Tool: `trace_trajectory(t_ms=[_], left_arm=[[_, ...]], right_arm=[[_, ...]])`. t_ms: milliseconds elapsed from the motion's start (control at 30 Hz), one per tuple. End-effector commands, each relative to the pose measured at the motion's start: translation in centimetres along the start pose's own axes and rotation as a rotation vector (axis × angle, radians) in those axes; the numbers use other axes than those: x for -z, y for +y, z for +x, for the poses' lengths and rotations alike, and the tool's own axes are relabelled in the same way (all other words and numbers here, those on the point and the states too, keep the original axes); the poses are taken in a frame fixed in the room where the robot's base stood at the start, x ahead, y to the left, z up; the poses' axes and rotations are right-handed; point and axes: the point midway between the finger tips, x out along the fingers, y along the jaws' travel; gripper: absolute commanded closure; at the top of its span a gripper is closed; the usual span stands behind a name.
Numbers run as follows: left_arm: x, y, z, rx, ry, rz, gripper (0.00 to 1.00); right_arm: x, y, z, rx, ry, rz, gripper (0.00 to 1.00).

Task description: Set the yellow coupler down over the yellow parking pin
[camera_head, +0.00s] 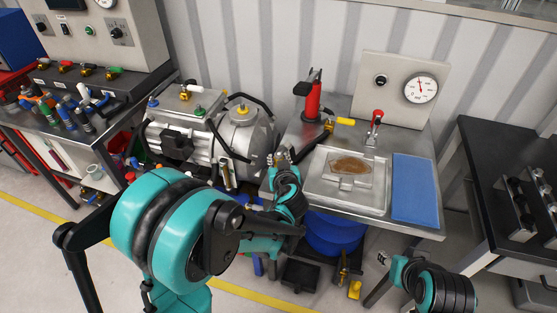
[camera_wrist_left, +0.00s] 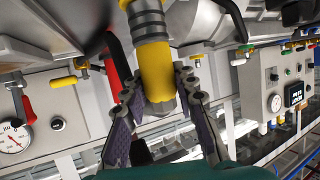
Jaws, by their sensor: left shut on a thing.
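The yellow coupler (camera_wrist_left: 157,72) hangs between the fingers of my left gripper (camera_wrist_left: 162,100) in the left wrist view, with a ribbed grey part above its yellow band and a metal end below. The fingers are closed on it from both sides. In the head view my left gripper (camera_head: 282,158) is between the grey machine and the steel bench, and the coupler cannot be made out there. I cannot tell which yellow part is the parking pin; a small yellow-topped fitting (camera_head: 243,109) stands on the grey machine. My right gripper (camera_head: 384,259) is low at the right, too small to judge.
A steel bench (camera_head: 428,142) carries a tray (camera_head: 318,187), a blue mat (camera_head: 413,188), a red pump (camera_head: 313,99) and a gauge panel (camera_head: 388,62). A yellow-handled valve (camera_head: 345,121) lies behind the tray. The grey machine (camera_head: 205,143) stands left, a dark bench (camera_head: 493,150) right.

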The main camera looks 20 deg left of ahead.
Motion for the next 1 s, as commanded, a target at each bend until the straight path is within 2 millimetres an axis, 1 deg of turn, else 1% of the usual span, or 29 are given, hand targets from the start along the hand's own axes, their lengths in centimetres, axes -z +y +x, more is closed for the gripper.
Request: trace_trajectory(t_ms=[133, 167, 200, 233, 533, 667, 767, 1000], left_arm=[[0.0, 0.0, 0.0, 0.000, 0.001, 0.000, 1.00], [0.0, 0.0, 0.0, 0.000, 0.001, 0.000, 0.67], [0.0, 0.0, 0.0, 0.000, 0.001, 0.000, 0.56], [0.0, 0.0, 0.0, 0.000, 0.001, 0.000, 0.49], [0.0, 0.0, -0.1, 0.000, 0.000, 0.000, 0.48], [0.0, 0.1, -1.0, -0.002, 0.000, 0.000, 0.48], [0.0, 0.1, -2.6, -0.003, -0.001, 0.002, 0.48], [0.0, 0.1, -7.8, -0.004, 0.000, 0.003, 0.48]], right_arm=[[0.0, 0.0, 0.0, 0.000, 0.000, 0.000, 0.60], [0.0, 0.0, 0.0, 0.000, 0.000, 0.000, 0.60], [0.0, 0.0, 0.0, 0.000, 0.000, 0.000, 0.60], [0.0, 0.0, 0.0, 0.000, 0.000, 0.000, 0.60], [0.0, 0.0, 0.0, 0.000, 0.000, 0.000, 0.60], [0.0, 0.0, 0.0, 0.000, 0.000, 0.000, 0.60], [0.0, 0.0, 0.0, 0.000, 0.000, 0.000, 0.60], [0.0, 0.0, 0.0, 0.000, 0.000, 0.000, 0.60]])
